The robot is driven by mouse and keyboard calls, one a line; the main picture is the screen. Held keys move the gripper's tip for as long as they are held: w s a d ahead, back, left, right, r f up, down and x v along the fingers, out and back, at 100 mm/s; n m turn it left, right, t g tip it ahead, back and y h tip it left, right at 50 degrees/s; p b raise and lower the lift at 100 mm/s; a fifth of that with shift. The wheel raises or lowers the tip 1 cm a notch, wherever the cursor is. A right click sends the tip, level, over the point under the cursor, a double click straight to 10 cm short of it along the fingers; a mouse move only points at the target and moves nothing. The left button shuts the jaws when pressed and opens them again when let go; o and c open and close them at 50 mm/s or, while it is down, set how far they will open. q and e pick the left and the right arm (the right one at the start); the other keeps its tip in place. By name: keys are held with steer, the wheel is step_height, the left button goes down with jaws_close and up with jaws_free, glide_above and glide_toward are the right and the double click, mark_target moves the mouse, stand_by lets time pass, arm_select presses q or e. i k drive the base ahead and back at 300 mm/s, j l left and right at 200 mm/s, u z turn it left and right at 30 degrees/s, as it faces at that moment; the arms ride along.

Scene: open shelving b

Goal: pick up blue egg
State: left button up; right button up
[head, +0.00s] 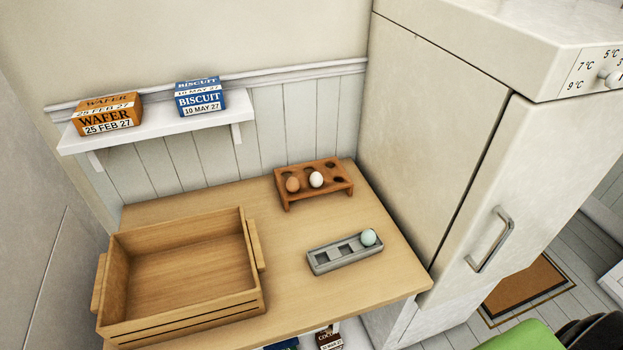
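The blue egg (368,237) is pale blue and sits in the right end of a grey egg holder (327,262) on the wooden counter. The holder's other square slots look empty. Behind it, a brown wooden egg rack (331,190) holds a brown egg (293,184) and a white egg (316,179). Neither of my grippers shows in the head view.
A wooden crate (180,325) stands empty on the counter's left. A fridge (445,130) borders the counter on the right. A wall shelf (160,132) holds an orange wafer box (107,116) and a blue biscuit box (200,99). The counter (300,314) is clear in front of the grey holder.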

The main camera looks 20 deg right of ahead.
mark_target(368, 239)
steer(key=z, duration=1.1)
steer(key=i, duration=0.1)
